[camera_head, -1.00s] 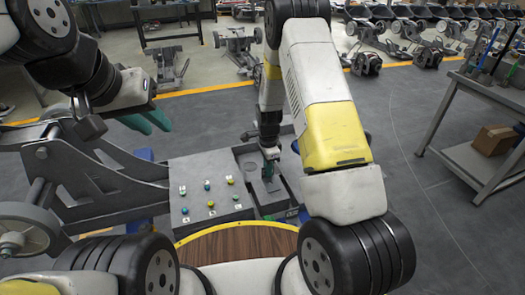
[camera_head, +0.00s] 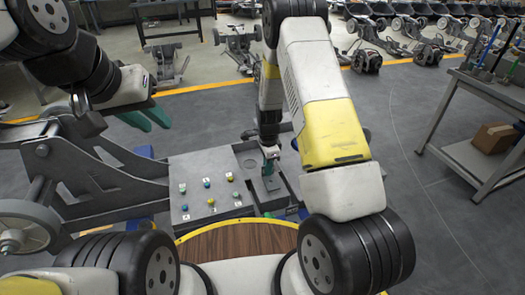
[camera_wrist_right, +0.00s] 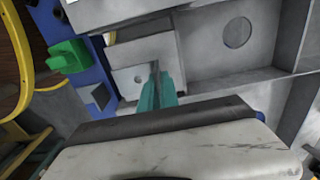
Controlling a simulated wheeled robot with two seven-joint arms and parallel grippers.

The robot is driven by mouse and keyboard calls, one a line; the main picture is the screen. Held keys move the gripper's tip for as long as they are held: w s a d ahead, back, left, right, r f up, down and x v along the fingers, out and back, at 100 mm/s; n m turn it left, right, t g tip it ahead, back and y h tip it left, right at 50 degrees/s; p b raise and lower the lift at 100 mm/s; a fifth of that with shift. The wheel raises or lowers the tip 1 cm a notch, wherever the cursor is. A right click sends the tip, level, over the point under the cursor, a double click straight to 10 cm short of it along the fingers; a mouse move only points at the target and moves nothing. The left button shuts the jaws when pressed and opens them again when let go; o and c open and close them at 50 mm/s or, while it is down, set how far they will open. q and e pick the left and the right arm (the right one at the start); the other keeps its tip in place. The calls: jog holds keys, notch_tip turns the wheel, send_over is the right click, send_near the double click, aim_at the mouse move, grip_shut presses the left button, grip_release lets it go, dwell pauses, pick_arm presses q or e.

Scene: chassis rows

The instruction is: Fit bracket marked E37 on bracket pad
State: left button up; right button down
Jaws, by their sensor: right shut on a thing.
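My right gripper (camera_head: 268,152) reaches down over the recessed tray at the right of the knob panel. In the right wrist view its teal fingers (camera_wrist_right: 158,92) are shut on a thin upright part of a grey bracket. The bracket's flat plate (camera_wrist_right: 140,52) has a small hole. No E37 mark is readable, and I cannot tell whether the plate touches the surface below. The bracket pad cannot be told apart with certainty. My left gripper (camera_head: 148,117) is open and empty, above and left of the panel.
The grey panel (camera_head: 190,170) carries several coloured knobs. The tray has raised walls and a round mark (camera_wrist_right: 237,32). A green block (camera_wrist_right: 68,56) sits on a blue part beside it. A round wooden top (camera_head: 235,243) is in front. A shelf with a cardboard box (camera_head: 493,137) stands right.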

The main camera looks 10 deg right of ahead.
jog(key=shift+f, duration=0.75)
dwell(0.3)
jog(key=shift+f, duration=0.85)
jog(key=c, duration=1.5)
grip_release()
jog(key=shift+r, duration=0.15)
notch_tip(320, 180, up, 8)
jog(key=shift+f, duration=0.25)
